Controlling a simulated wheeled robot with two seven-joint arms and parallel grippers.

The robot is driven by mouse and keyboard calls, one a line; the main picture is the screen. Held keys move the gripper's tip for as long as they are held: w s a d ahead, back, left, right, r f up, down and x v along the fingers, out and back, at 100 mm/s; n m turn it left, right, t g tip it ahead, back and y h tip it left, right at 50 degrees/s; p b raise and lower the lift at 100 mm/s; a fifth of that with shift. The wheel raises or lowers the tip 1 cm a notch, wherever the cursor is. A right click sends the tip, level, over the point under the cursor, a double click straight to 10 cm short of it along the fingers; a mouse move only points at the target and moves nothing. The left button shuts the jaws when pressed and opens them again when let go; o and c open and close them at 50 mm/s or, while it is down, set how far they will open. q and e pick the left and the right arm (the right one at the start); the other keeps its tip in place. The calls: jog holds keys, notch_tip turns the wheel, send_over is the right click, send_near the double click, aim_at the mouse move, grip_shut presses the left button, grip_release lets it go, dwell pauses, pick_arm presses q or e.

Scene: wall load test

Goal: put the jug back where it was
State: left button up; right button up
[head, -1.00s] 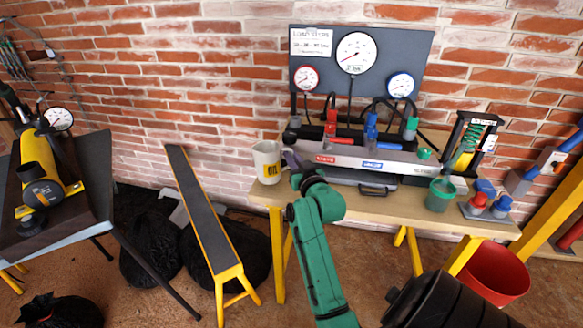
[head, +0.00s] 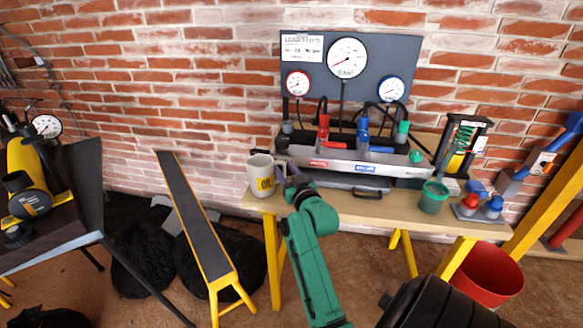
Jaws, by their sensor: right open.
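The jug (head: 259,177) is cream white with a dark-lettered yellow label. It stands upright on the left end of the wooden bench (head: 335,205) in the head view. My right gripper (head: 285,171), on the green arm, is at the jug's right side, with its jaws open. The jug's right side is partly covered by the gripper. I cannot tell whether the fingers touch the jug or surround its handle. My left gripper is not in view.
Right of the jug are a grey hydraulic manifold (head: 345,164), a black case (head: 357,186) and a green cup (head: 433,198). A gauge board (head: 315,72) stands behind. A narrow trestle beam (head: 195,217) is left of the bench; a red bucket (head: 487,275) is below right.

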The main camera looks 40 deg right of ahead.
jog(key=v, duration=1.1)
jog(key=shift+s+a, duration=0.2)
jog(key=shift+s, duration=0.1)
